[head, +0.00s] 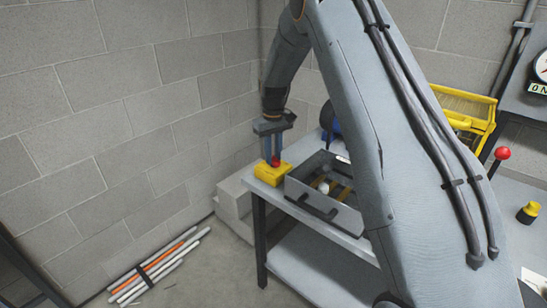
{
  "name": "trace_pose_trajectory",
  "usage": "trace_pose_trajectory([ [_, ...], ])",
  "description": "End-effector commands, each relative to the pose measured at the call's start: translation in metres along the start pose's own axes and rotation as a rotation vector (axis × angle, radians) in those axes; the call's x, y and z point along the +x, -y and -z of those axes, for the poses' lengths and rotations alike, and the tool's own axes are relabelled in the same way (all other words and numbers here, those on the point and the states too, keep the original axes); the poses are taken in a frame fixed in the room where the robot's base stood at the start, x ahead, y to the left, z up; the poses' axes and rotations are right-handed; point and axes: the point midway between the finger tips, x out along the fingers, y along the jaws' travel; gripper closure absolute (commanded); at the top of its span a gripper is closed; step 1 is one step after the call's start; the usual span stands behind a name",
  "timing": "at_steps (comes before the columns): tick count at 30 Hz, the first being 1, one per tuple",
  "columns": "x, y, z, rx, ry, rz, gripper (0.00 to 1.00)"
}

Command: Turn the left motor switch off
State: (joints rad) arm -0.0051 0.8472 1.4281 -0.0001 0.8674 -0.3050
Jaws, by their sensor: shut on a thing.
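A yellow box with a red knob sits at the left end of the grey bench (258,187). I take this yellow box (265,175) to be the left motor switch. My gripper (274,158) points down over it and is shut on the red knob (275,162). The fingers hide part of the knob, so I cannot tell which way it is turned. Behind my arm, a blue rounded body (328,118), perhaps a motor, is partly hidden.
A grey open tray (312,205) with a white round thing stands right of the switch. A bundle of rods (155,268) lies on the floor. My arm hides the middle.

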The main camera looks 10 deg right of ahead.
Motion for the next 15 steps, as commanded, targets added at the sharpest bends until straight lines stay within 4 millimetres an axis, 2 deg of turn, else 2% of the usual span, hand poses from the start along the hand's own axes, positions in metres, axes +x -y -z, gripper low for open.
trace_pose_trajectory([
  [6, -0.0010, -0.0005, 0.0021, -0.161, -0.006, -0.002, 1.00],
  [15, -0.0016, -0.0007, 0.0021, -0.294, -0.006, -0.002, 1.00],
])
